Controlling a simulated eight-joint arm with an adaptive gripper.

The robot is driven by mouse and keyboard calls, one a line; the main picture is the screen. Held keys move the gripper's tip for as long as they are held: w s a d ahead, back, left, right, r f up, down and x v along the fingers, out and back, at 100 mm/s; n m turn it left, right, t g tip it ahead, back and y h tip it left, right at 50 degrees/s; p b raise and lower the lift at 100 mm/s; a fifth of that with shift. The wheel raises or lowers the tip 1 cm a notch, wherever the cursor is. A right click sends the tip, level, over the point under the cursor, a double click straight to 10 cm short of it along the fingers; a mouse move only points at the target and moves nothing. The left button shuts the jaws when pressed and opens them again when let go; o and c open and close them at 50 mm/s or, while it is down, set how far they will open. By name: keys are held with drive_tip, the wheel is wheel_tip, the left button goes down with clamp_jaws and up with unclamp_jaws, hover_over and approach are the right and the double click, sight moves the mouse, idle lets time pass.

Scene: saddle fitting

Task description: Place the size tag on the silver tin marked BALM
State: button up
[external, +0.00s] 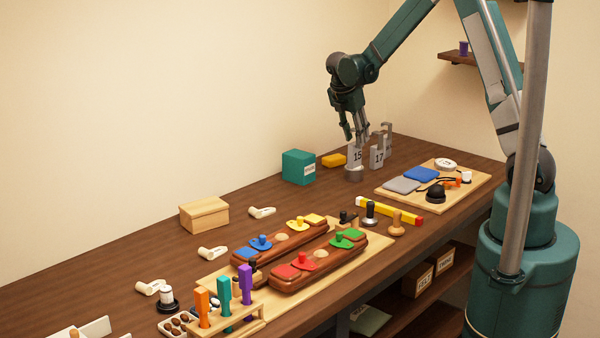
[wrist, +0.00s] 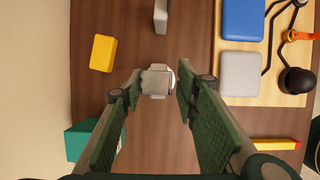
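A grey size tag marked 15 (external: 357,156) stands upright, apparently on a short silver cylinder (external: 354,174). I cannot read any BALM marking on it. In the wrist view the tag (wrist: 156,83) is seen from above, with a pale round rim behind it. My gripper (external: 355,139) points down just above the tag. In the wrist view its fingers (wrist: 160,80) are apart on either side of the tag, with a clear gap on the right. The left finger looks close to the tag; contact is unclear.
A grey tag marked 17 (external: 377,157) stands close to the right, another behind it. A yellow block (external: 334,160) and teal box (external: 298,167) are to the left. A board (external: 408,203) with pads, a labelled round tin (external: 446,164) and a black knob lies to the right.

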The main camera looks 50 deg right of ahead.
drive_tip(key=shift+v, duration=2.45)
drive_tip(key=s+a+r+m+t+y, duration=0.25)
drive_tip(key=s+a+r+m, duration=0.55)
drive_tip(key=s+a+r, duration=0.6)
drive_tip(key=s+a+r+m+t+y, duration=0.1)
drive_tip(key=s+a+m, duration=0.4)
drive_tip(key=s, duration=0.5)
drive_tip(key=s+a+r+m+t+y, duration=0.1)
drive_tip(key=s+a+m+t, duration=0.2)
drive_tip(key=s, duration=0.8)
drive_tip(key=shift+a+m, duration=1)
drive_tip(key=shift+a, duration=0.3)
